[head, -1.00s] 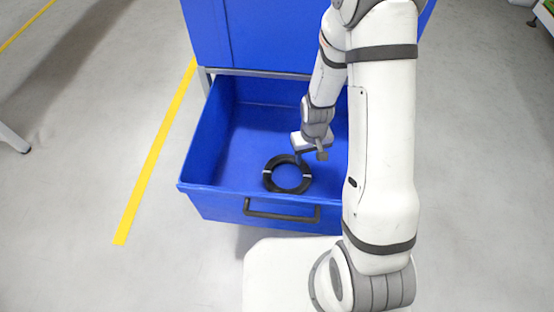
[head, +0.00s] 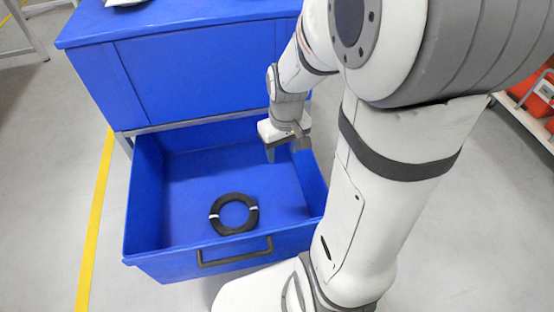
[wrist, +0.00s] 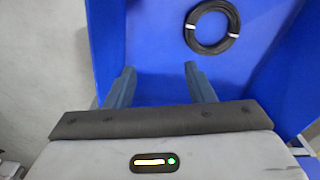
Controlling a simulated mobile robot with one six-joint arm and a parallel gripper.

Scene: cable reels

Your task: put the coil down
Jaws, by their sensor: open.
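The coil (head: 213,222) is a black ring of cable with white ties. It lies flat on the floor of the open blue drawer (head: 192,261), near the front wall with the handle. It also shows in the wrist view (wrist: 190,32), at the top right, beyond the fingers. My gripper (head: 283,153) is open and empty, above the back right part of the drawer and apart from the coil. In the wrist view both fingers (wrist: 160,84) stand wide apart with nothing between them.
The blue cabinet (head: 190,78) stands behind the drawer, with a white item (head: 125,3) on its top. The drawer walls rise around the coil. A rack with red bins (head: 527,92) stands at the far right. Grey floor lies to the left, with a yellow line (head: 97,215).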

